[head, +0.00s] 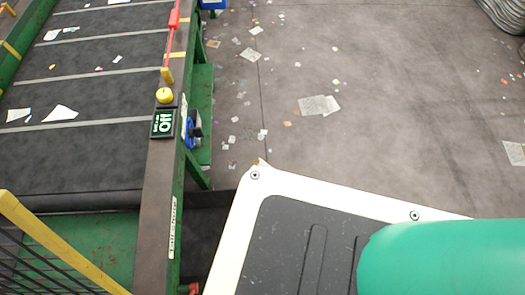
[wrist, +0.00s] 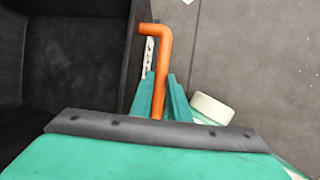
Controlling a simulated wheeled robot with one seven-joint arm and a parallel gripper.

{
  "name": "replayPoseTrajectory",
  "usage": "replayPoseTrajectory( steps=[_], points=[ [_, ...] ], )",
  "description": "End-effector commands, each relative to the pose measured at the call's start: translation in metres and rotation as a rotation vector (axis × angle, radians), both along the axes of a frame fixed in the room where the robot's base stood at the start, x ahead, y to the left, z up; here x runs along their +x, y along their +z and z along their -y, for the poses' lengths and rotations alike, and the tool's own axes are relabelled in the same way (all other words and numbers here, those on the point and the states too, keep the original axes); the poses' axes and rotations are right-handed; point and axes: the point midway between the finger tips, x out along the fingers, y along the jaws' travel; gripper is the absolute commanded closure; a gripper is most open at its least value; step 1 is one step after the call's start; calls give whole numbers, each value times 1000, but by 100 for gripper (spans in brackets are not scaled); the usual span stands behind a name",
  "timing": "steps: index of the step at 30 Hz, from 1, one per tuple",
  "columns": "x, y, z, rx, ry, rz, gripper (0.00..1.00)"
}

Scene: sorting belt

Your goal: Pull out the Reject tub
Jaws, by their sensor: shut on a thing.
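A dark, open-topped tub (wrist: 68,60) fills the left of the wrist view; its inside looks empty. A pale label (wrist: 148,55) with dark marks is on its outer side, seen edge-on and too slanted to read. My gripper (wrist: 163,85) has teal fingers and is shut on an orange bent bar (wrist: 160,60). The bar runs away from the fingers and its end bends left to the tub's wall; I cannot tell if it touches. In the head view my gripper is out of sight, and a dark shape (head: 207,225) beside the belt frame may be the tub.
The sorting belt (head: 90,85) with paper scraps runs along the left, with a green frame, a yellow button (head: 164,95) and a lit sign (head: 163,124). A yellow rail (head: 55,240) is at lower left. The floor (head: 380,70) on the right is open, with scattered scraps.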

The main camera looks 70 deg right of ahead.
Motion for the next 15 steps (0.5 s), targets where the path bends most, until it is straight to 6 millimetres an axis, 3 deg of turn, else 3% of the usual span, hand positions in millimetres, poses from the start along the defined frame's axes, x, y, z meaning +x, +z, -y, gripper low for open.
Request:
replayPoseTrajectory(
  steps=[2, 3, 4, 15],
  points=[
    [2, 1, 2, -3, 0, 3, 100],
    [2, 1, 2, -2, 0, 3, 75],
    [2, 1, 1, -2, 0, 3, 68],
    [-1, 2, 1, 0, -6, 2, 66]
  ],
)
